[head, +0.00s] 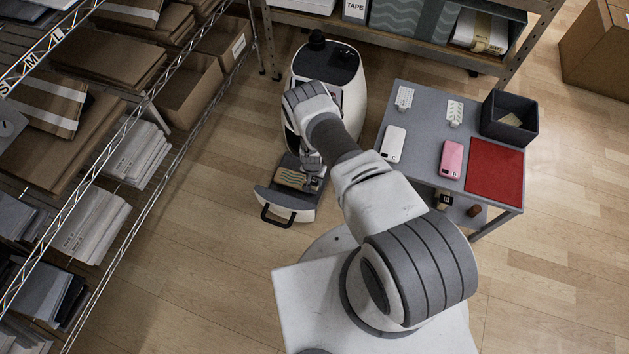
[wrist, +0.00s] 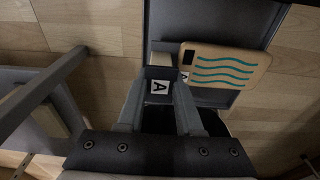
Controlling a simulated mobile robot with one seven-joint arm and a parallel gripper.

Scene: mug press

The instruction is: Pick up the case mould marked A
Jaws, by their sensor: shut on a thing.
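My gripper (wrist: 159,103) is shut on a grey block with a white label marked A, the case mould (wrist: 159,87), which sits between the two fingers in the wrist view. In the head view my gripper (head: 312,162) is down at the pulled-out drawer (head: 283,208) of the white machine, and hides most of the mould. A tan phone case with teal wavy lines (wrist: 225,66) lies just right of the mould in the wrist view. A second white tag with a partly hidden letter shows at its edge. I cannot tell whether case and mould touch.
The white machine (head: 349,62) with a dark top stands behind the drawer. A grey table (head: 420,105) to the right carries a white phone (head: 393,143), a pink phone (head: 452,159), a red mat (head: 495,171) and a dark bin (head: 510,118). Wire shelves line the left side.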

